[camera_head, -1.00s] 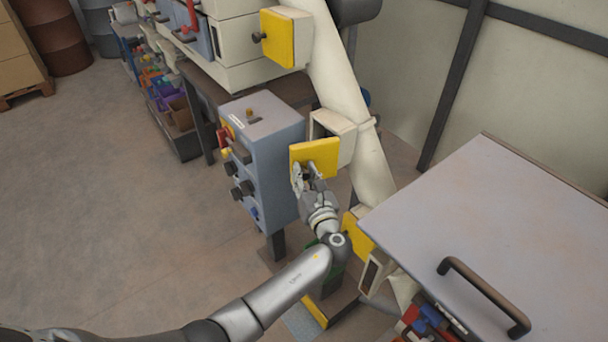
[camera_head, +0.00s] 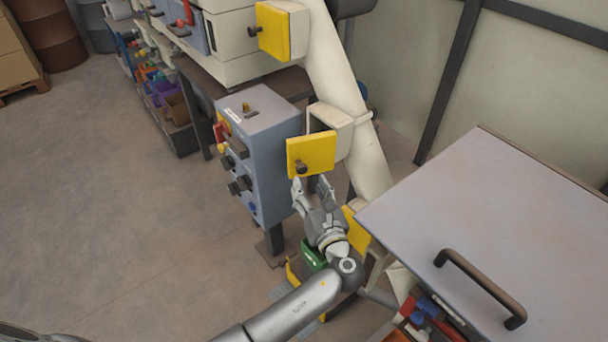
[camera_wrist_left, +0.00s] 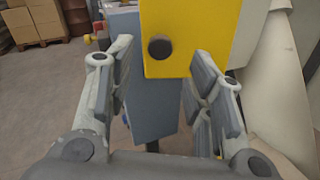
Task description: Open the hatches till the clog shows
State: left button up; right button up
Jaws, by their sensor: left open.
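A slanted cream pipe (camera_head: 338,75) carries yellow hatches with dark knobs. The upper hatch (camera_head: 273,30) sits against its housing. The middle hatch (camera_head: 311,153) stands swung away from its cream housing (camera_head: 331,116); the door hides most of the inside, and no clog shows. The lower hatch (camera_head: 356,228) is partly hidden by my arm and the grey panel. My left gripper (camera_head: 312,184) is open and empty just below the middle hatch. In the left wrist view the hatch (camera_wrist_left: 195,35) and its knob (camera_wrist_left: 160,47) show ahead, between the spread fingers, apparently untouched.
A blue-grey control box (camera_head: 262,150) with knobs stands close left of the gripper. A large grey panel (camera_head: 500,220) with a dark handle (camera_head: 480,287) fills the right side. Coloured bins (camera_head: 165,95) line the bench at the back left. The floor at left is clear.

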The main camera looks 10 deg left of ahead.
pick_arm(q)
jog(key=shift+v, duration=2.4)
jog(key=shift+c, duration=0.4)
